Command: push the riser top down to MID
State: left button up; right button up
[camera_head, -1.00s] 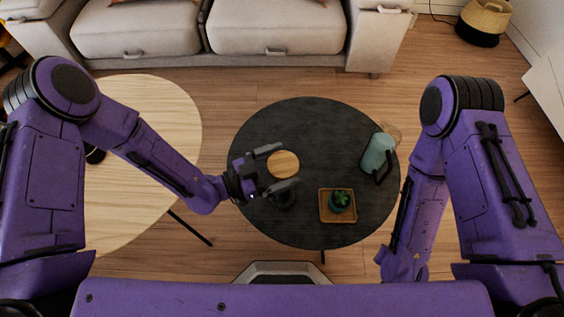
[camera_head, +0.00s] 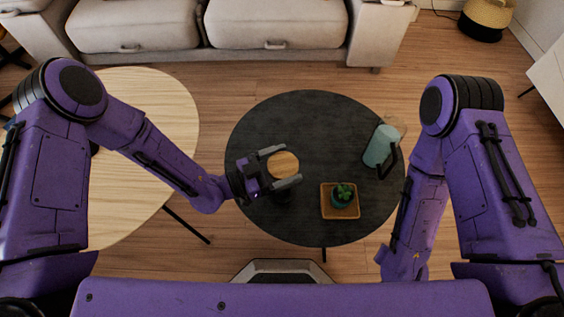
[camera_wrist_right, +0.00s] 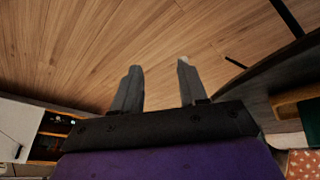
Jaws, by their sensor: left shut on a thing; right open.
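The riser top (camera_head: 284,165) is a round light-wood disc on the dark round table, left of its middle. A dark part, which may belong to the riser, shows just below it, partly hidden by my gripper. My left gripper (camera_head: 280,166) reaches in from the left with one finger on each side of the disc and is shut on it. My right gripper (camera_wrist_right: 158,85) is empty, its two fingers apart over the wood floor in the right wrist view. In the head view my right gripper is not visible.
On the dark table (camera_head: 300,120) stand a teal pitcher (camera_head: 379,147) with a black handle at the right and a wooden tray (camera_head: 327,213) with a potted plant (camera_head: 344,194). A light wooden table (camera_head: 150,100) is at the left; a sofa (camera_head: 270,25) is behind.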

pick_arm(q)
jog(key=shift+r, duration=0.15)
jog(key=o, duration=1.3)
jog(key=shift+c, duration=0.2)
jog(key=v, duration=1)
jog(key=shift+a+p, duration=0.25)
jog(key=shift+p, duration=0.05)
jog(key=shift+s, duration=0.1)
